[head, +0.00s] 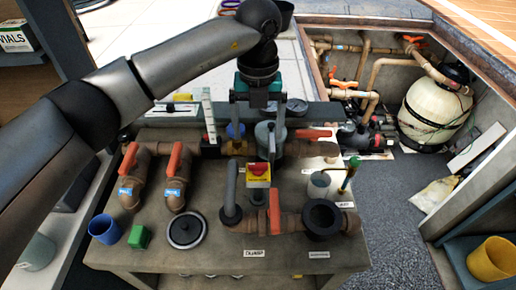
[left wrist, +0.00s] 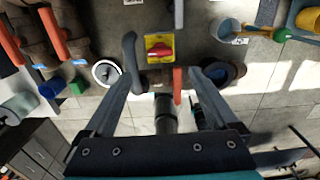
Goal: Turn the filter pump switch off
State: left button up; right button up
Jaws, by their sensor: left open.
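The switch is a yellow plate with a red knob (head: 258,171), near the middle of the bench panel in the head view. It also shows in the left wrist view (left wrist: 158,47), where the red knob lies roughly across the plate. My left gripper (head: 264,145) points down from above and appears just behind the switch in the head view. In the left wrist view its fingers (left wrist: 161,74) are spread and empty, with the switch beyond and between the tips. I cannot tell any contact. My right gripper is not in view.
Pipes with red-orange valve handles (head: 274,211) crowd the panel (head: 190,248) around the switch. A grey upright pipe (head: 231,190) stands close to its left.

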pick_arm(q)
jog(key=shift+r, duration=2.35)
